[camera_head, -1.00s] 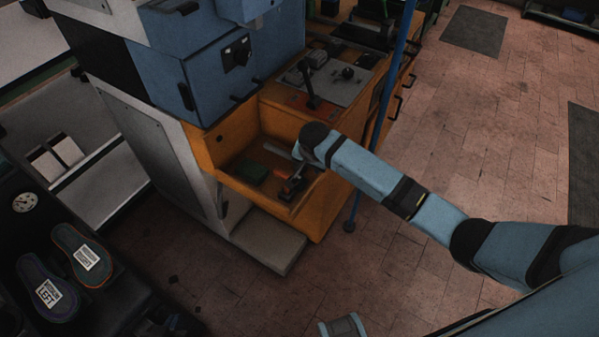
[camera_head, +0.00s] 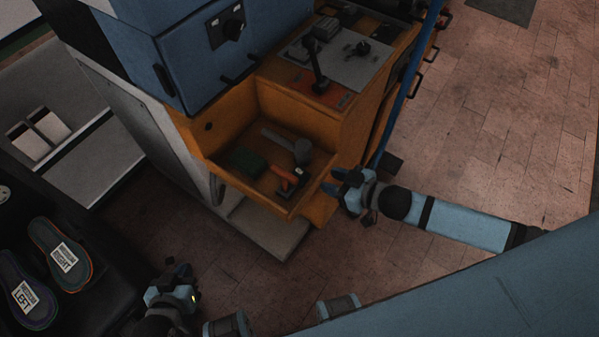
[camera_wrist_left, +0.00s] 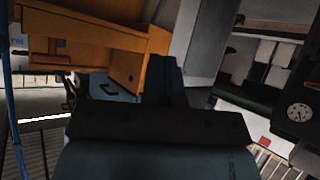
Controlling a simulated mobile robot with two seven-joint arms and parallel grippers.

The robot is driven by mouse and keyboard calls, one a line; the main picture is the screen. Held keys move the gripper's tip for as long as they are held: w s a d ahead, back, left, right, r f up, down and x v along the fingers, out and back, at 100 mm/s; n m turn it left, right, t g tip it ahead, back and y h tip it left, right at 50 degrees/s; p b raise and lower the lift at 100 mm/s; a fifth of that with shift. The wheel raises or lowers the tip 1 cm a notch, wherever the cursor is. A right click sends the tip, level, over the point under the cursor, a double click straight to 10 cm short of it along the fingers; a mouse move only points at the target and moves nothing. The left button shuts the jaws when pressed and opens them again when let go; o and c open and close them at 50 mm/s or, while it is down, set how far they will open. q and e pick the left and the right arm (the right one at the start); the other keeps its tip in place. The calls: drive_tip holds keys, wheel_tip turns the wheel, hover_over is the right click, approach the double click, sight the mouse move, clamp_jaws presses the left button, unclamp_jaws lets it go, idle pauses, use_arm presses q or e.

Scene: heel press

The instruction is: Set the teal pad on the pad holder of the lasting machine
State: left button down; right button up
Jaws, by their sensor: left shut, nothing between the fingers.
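I cannot make out a clearly teal pad or the pad holder. A dark green block (camera_head: 247,162) lies in the orange tray (camera_head: 240,192) of the machine (camera_head: 195,60); whether it is the pad I cannot tell. My right gripper (camera_head: 335,180) is just right of the tray, its dark fingers apart, with nothing seen between them. My left gripper (camera_head: 180,268) is low in front of the machine, near the black bench, shut and empty. Its dark fingers also show in the left wrist view (camera_wrist_left: 166,78), with the orange cabinet (camera_wrist_left: 115,38) beyond.
An orange-handled tool (camera_head: 288,180) and a grey tool (camera_head: 288,143) lie in the tray. A lever panel (camera_head: 335,60) is above it, and a blue post (camera_head: 402,90) stands to its right. Two labelled insoles (camera_head: 62,255) lie on the black bench (camera_head: 105,235). Floor at right is clear.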

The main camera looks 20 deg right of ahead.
sight(300, 171)
drive_tip(key=x, duration=0.4)
drive_tip(key=shift+w+f, duration=0.1)
drive_tip(key=shift+w, duration=0.05)
drive_tip(key=x, duration=0.5)
drive_tip(key=shift+f+b, duration=0.35)
use_arm(q)
drive_tip(key=shift+w+d+r, duration=0.2)
drive_tip(key=shift+w+d, duration=0.05)
drive_tip(key=shift+w, duration=0.25)
use_arm(e)
drive_tip(key=c, duration=0.6)
use_arm(q)
drive_tip(key=shift+s+a+f, duration=0.1)
drive_tip(key=shift+a+f, duration=0.15)
use_arm(e)
drive_tip(key=shift+c, duration=0.2)
